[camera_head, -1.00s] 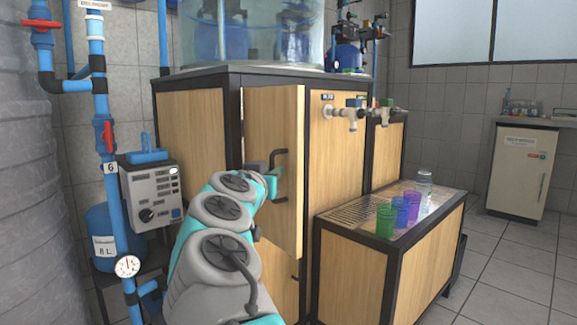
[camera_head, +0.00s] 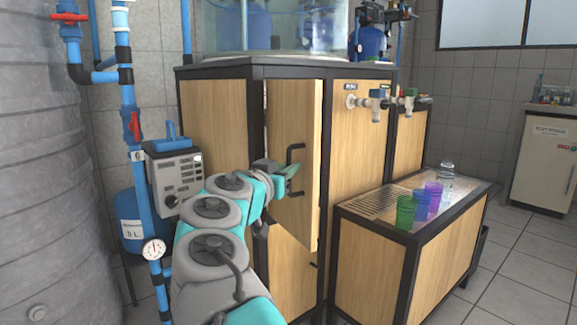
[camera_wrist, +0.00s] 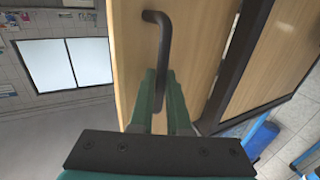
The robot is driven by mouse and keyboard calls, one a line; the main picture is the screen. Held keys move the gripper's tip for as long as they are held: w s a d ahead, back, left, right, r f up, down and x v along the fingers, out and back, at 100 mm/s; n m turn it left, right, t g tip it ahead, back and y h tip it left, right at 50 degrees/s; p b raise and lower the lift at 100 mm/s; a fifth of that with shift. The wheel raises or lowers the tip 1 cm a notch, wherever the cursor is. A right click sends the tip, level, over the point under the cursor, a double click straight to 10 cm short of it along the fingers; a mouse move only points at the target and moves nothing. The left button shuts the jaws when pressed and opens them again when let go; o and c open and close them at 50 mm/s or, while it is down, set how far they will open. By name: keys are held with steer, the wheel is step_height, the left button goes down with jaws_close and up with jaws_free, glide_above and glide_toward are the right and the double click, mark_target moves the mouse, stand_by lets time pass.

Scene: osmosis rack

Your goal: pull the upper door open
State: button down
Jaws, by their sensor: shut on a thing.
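The upper door (camera_head: 308,205) is a light wood panel on the front of the cabinet. It stands ajar, its right edge swung out toward me and its left side by the dark corner post. Its dark bar handle (camera_head: 292,153) also shows in the wrist view (camera_wrist: 163,40). My gripper (camera_head: 290,182) is at the lower part of the handle, its green fingers shut on it. In the wrist view, the fingers (camera_wrist: 158,95) close around the handle's lower end, which is partly hidden between them.
A low wooden stand (camera_head: 376,262) with several coloured cups juts out at the right. A grey control box (camera_head: 177,178), blue pipes (camera_head: 139,190) and a large grey tank (camera_head: 40,180) crowd the left. The lower door (camera_head: 293,270) is below. Floor is free at the far right.

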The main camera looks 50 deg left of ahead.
steer(key=shift+w+f, duration=0.1)
steer(key=shift+f, duration=0.35)
steer(key=c, duration=1.2)
jaws_free()
steer(key=o, duration=0.3)
steer(key=shift+r, duration=0.2)
steer(key=shift+b+v, duration=2.7)
steer(key=shift+v, duration=1.25)
steer(key=shift+a, duration=0.1)
